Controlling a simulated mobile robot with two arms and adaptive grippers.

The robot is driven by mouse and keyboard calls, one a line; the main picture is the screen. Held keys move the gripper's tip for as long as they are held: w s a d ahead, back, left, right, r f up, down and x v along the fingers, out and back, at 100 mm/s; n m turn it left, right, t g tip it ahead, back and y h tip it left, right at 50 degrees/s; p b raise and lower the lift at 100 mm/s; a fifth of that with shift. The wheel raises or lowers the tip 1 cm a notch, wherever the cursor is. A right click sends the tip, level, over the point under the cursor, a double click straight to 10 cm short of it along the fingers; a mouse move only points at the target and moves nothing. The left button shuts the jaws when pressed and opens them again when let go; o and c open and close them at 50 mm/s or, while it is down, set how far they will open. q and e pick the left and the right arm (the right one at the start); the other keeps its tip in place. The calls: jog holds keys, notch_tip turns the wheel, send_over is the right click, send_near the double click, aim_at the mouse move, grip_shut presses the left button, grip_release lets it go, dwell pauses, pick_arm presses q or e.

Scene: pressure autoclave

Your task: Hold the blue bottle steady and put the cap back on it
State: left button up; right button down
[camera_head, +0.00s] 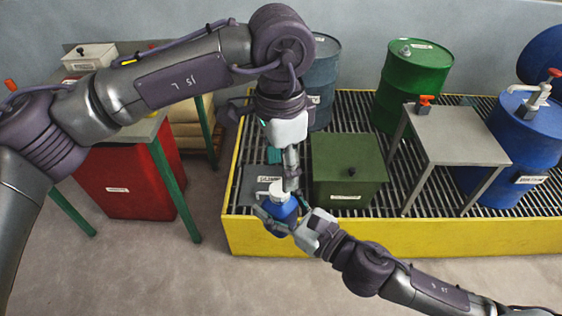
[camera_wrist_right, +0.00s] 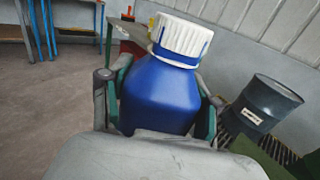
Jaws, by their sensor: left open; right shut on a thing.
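The blue bottle (camera_head: 283,211) is held in my right gripper (camera_head: 284,217), in front of the yellow-edged grating platform. In the right wrist view the bottle (camera_wrist_right: 160,95) stands between the two fingers, which press its sides. The white ribbed cap (camera_wrist_right: 182,38) is on top of the bottle's neck, and also shows in the head view (camera_head: 277,189). I cannot tell how tightly it sits. My left gripper (camera_head: 289,178) points down, open, just beside and above the cap in the head view. Whether it touches the cap is unclear.
A green box (camera_head: 347,160) and a grey box (camera_head: 258,184) sit on the yellow-edged platform (camera_head: 420,239) behind the bottle. A metal stand (camera_head: 456,135), a green drum (camera_head: 412,85) and a blue drum (camera_head: 530,140) are further right. A red bin (camera_head: 130,182) is at left.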

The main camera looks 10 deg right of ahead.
pick_arm(q)
jog(key=n, duration=0.4)
jog(key=shift+r, duration=0.15)
jog(key=n, duration=0.4)
jog(key=shift+r+n, duration=0.1)
jog(key=shift+n, duration=0.3)
jog(key=n, duration=0.6)
jog(key=shift+r+n, duration=0.2)
jog(key=shift+n, duration=0.2)
jog(key=n, duration=0.7)
jog(key=shift+r, duration=0.2)
jog(key=n, duration=0.4)
jog(key=shift+r+n, duration=0.15)
jog(key=shift+n, duration=0.15)
jog(key=n, duration=0.4)
jog(key=shift+a+r+n, duration=0.1)
jog(key=shift+n, duration=0.3)
jog(key=n, duration=0.6)
jog(key=shift+r+n, duration=0.2)
jog(key=shift+n, duration=0.2)
jog(key=n, duration=0.7)
jog(key=shift+r, duration=0.2)
jog(key=n, duration=0.6)
jog(key=shift+r+n, duration=0.2)
jog(key=shift+n, duration=0.1)
jog(key=n, duration=0.5)
jog(key=shift+a+r+n, duration=0.1)
jog(key=shift+n, duration=0.2)
